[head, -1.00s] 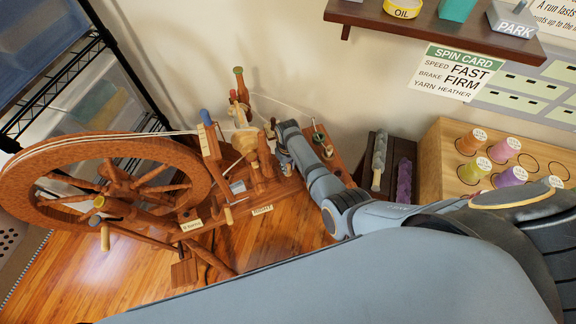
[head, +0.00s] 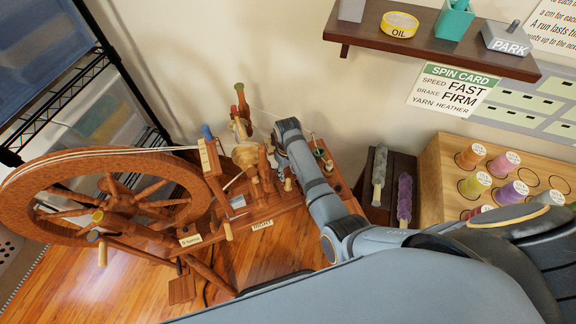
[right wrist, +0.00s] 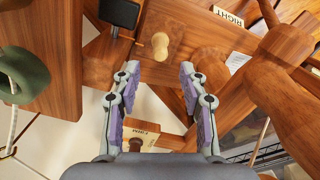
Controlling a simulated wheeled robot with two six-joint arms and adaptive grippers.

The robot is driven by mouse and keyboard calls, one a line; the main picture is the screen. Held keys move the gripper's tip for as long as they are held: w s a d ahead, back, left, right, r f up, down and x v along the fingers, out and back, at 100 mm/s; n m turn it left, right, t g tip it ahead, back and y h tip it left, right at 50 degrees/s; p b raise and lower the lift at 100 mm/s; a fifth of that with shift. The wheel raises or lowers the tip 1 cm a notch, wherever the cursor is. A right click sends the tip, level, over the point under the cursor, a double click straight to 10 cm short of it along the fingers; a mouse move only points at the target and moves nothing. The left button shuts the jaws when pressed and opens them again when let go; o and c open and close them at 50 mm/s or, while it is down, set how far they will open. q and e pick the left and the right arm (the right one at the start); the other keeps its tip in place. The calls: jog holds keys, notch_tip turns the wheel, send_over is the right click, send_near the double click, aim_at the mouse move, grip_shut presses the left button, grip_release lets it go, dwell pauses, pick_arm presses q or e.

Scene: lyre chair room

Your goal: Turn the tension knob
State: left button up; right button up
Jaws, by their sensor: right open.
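The wooden spinning wheel (head: 150,166) stands at the left in the head view. A small pale wooden knob (right wrist: 160,45) shows in the right wrist view on a brown wooden block, beyond and between my fingertips; no label on it shows, so I cannot confirm it is the tension knob. My right gripper (right wrist: 158,70) is open and empty, with one finger on each side of the knob's line, apart from it. In the head view my right wrist hides part of the wheel's base behind it. My left gripper is not in view.
Turned wooden posts stand close at the right of the wrist view. The thread rack (head: 436,170) and a wall shelf (head: 440,52) lie to the right in the head view.

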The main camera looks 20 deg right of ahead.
aim_at(288, 180)
notch_tip(288, 180, up, 5)
jog(key=shift+f, duration=0.2)
dwell(0.5)
